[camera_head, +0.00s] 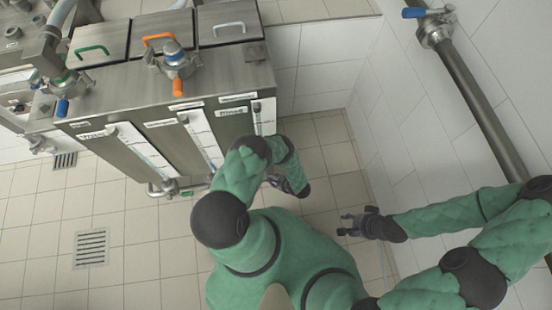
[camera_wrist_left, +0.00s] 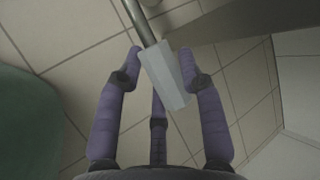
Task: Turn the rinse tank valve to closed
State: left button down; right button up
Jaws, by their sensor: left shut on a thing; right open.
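The tank labelled rinse (camera_head: 235,122) is the rightmost section of the steel tank unit. In the left wrist view, a pale grey-white valve handle (camera_wrist_left: 168,76) sits at the end of a metal pipe (camera_wrist_left: 142,25). My left gripper (camera_wrist_left: 160,53) is shut on this handle, with fingers on both sides of it. In the head view, my left gripper (camera_head: 272,180) is low beside the rinse tank's front, and my arm hides the valve there. Whether the valve stands open or closed cannot be told. My right gripper (camera_head: 345,223) is open and empty, above the floor.
An orange-handled valve (camera_head: 177,75) sits on the tank unit's top, and a blue-handled one (camera_head: 62,106) is at its left. A wall pipe (camera_head: 480,95) with a blue valve handle runs along the right.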

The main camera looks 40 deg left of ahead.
pick_arm(q)
jog(key=c, duration=0.8)
grip_release()
jog(key=shift+w+a, duration=0.1)
jog(key=shift+w, duration=0.05)
jog(key=shift+o, duration=0.2)
jog(key=v, duration=1.2)
jog(key=w+d+r+n+t+h+p, duration=0.1)
jog(key=w+d+r+n+h+p, duration=0.15)
jog(key=r, duration=0.45)
jog(key=w+d+r+n+t+h+p, duration=0.1)
jog(key=w+d+r+n+h+p, duration=0.2)
jog(key=r, duration=0.4)
jog(key=s+d+r+n+g+h+p, duration=0.1)
jog(key=s+d+r+n+h, duration=0.1)
jog(key=s+r, duration=0.3)
jog(key=s+d+r+n+g+h+p, duration=0.1)
jog(key=s+r+h, duration=0.3)
jog(key=r, duration=0.8)
jog(key=shift+s+d+n, duration=0.5)
jog(key=shift+s+n, duration=0.15)
jog(key=shift+s, duration=0.5)
